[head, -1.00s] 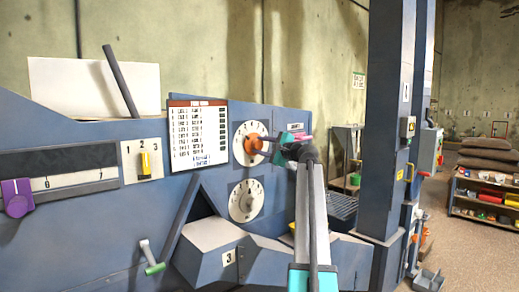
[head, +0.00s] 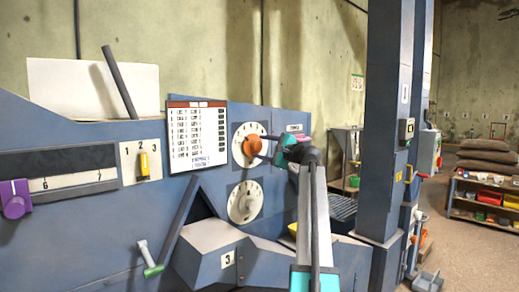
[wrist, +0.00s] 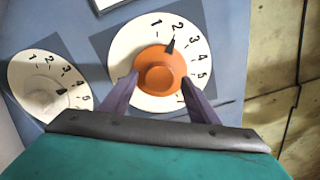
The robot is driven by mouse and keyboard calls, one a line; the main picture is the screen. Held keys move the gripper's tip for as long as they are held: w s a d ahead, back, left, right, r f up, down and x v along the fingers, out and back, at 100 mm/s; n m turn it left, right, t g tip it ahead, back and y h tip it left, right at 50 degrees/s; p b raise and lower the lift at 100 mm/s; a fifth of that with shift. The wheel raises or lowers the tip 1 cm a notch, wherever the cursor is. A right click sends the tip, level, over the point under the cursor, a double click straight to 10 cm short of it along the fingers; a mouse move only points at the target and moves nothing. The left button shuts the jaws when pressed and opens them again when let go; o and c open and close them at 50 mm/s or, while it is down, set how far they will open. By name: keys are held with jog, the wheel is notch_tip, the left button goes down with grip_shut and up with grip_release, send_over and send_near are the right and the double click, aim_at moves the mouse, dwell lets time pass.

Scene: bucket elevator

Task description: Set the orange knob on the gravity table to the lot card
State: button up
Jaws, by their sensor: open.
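The orange knob (head: 252,145) sits on a white numbered dial (head: 240,133) on the blue machine panel. In the wrist view the orange knob (wrist: 161,76) has a dark pointer at about 2, slightly past it toward 3. My gripper (wrist: 160,90) is open, with one finger on each side of the knob's lower part; I cannot tell whether they touch it. In the head view my gripper (head: 272,148) is at the knob's right side. The lot card (head: 197,134), a white sheet with a dark red header, hangs left of the dial; its text is too small to read.
A second white dial (head: 245,202) with a grey knob is below the orange one. A yellow lever (head: 145,164) and a purple slider knob (head: 16,198) are at left. A blue column (head: 386,120) stands at right.

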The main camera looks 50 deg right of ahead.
jog(key=s+b, duration=0.2)
jog(key=s, duration=1)
jog(key=shift+a, duration=0.4)
